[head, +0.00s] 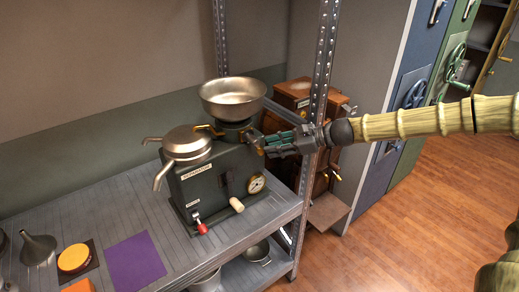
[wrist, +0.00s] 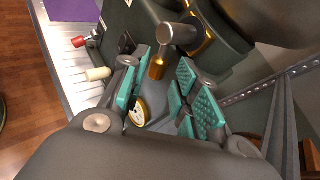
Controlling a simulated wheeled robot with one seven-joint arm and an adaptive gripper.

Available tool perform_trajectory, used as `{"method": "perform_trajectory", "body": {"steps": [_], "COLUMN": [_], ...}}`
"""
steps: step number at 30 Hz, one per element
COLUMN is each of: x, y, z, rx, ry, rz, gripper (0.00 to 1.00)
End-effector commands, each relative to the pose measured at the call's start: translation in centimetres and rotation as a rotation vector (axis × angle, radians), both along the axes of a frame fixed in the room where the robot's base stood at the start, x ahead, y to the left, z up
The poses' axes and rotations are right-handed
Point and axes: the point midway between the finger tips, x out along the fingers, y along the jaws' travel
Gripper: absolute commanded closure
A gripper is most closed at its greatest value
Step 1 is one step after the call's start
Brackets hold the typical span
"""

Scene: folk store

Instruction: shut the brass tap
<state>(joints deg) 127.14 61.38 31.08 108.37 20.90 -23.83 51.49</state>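The dark green separator machine (head: 212,184) stands on the metal shelf, with a wide metal bowl (head: 233,97) on top. The tap is below the bowl on the machine's right side. In the wrist view I see its grey lever (wrist: 181,36) and a brass end (wrist: 158,68) pointing toward my gripper. My gripper (head: 273,143) reaches in from the right, close to the tap. In the wrist view my gripper (wrist: 165,88) is open, its teal pads apart on either side of the brass end. I see no clear contact. The tap is small and partly hidden in the head view.
A dial (head: 256,184), a pale knob (head: 237,205) and a red-tipped lever (head: 202,228) stick out from the machine's front. A metal shelf post (head: 319,75) stands just behind my gripper. A wooden cabinet (head: 291,97) is beyond it. Open floor lies to the right.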

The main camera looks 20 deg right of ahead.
Motion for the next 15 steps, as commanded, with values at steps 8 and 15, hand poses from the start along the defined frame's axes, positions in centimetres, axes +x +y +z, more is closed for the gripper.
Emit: {"method": "perform_trajectory", "body": {"steps": [8,15], "x": [1.0,2.0], "y": [2.0,3.6], "z": [-1.0,-1.7], "rx": [-0.001,-0.001], "ry": [0.002,0.002], "rz": [0.001,0.0], "gripper": [0.7,0.7]}}
